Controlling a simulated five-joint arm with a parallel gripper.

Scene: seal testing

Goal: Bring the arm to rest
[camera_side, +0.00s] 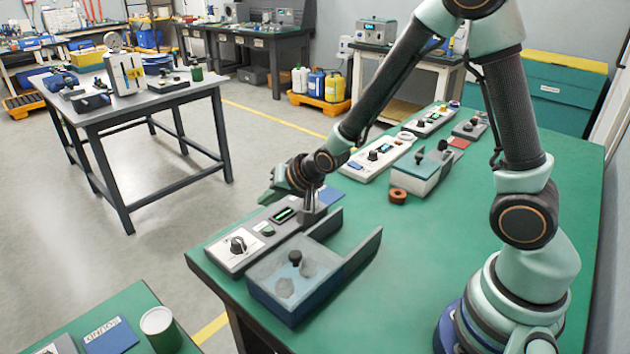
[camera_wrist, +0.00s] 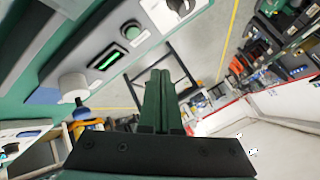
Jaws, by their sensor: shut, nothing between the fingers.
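The control unit has a black knob, a green button and a lit green display, which also shows in the wrist view (camera_wrist: 105,60). A grey post beside the unit stands just below my wrist, and I cannot tell whether they touch.
A blue-grey lidded box (camera_side: 292,285) with a black knob sits in front of the control unit. A white instrument (camera_side: 382,158), a small box with a grey lid (camera_side: 420,172) and a brown ring (camera_side: 398,196) stand farther back. The middle of the bench is clear.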

